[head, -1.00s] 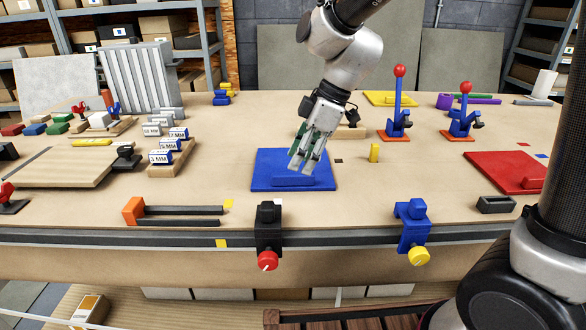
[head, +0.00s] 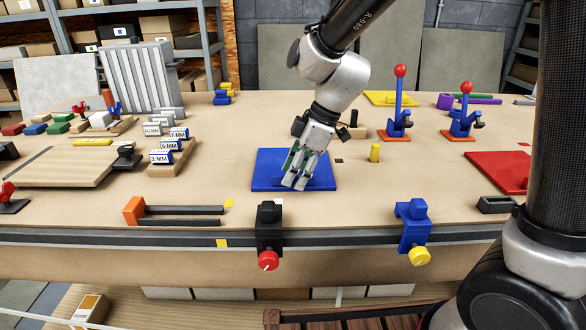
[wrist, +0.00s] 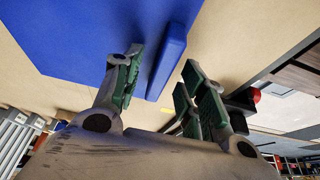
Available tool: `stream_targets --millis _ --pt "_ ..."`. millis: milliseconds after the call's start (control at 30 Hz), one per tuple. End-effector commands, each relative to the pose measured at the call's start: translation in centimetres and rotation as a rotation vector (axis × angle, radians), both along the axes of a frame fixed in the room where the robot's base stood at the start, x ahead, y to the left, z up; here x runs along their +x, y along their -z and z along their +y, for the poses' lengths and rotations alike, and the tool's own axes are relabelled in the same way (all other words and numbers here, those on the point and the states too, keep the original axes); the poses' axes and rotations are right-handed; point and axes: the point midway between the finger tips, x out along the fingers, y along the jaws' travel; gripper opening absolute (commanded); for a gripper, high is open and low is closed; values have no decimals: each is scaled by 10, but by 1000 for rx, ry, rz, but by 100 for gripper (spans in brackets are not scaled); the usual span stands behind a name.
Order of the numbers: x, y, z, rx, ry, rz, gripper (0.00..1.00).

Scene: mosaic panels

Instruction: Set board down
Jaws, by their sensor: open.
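The blue board (head: 265,172) lies flat on the tabletop, in the middle of the head view. A raised blue bar handle (wrist: 168,60) stands on it. My gripper (head: 296,184) is low over the front part of the board and is open. In the wrist view, my gripper (wrist: 162,62) has one finger on each side of the handle, with gaps showing. The fingers hide much of the handle in the head view. I cannot tell how far the fingertips are from the board's surface.
A yellow peg (head: 375,152) stands right of the board, with a red panel (head: 500,168) further right. Black (head: 269,225) and blue (head: 411,225) clamps sit at the front edge. Labelled blocks (head: 170,150) stand left. Bare tabletop surrounds the board.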

Motion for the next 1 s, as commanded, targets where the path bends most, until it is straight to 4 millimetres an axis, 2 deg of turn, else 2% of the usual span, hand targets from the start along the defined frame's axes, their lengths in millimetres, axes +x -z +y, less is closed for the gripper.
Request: stream_targets --millis 333,500,567,867,1000 --pt "0 1 0 0 0 0 39" --pt "0 1 0 0 0 0 8" --pt "0 1 0 0 0 0 0" --pt "0 0 0 1 -1 -1 0" --pt "1 -13 0 2 -2 -4 0"
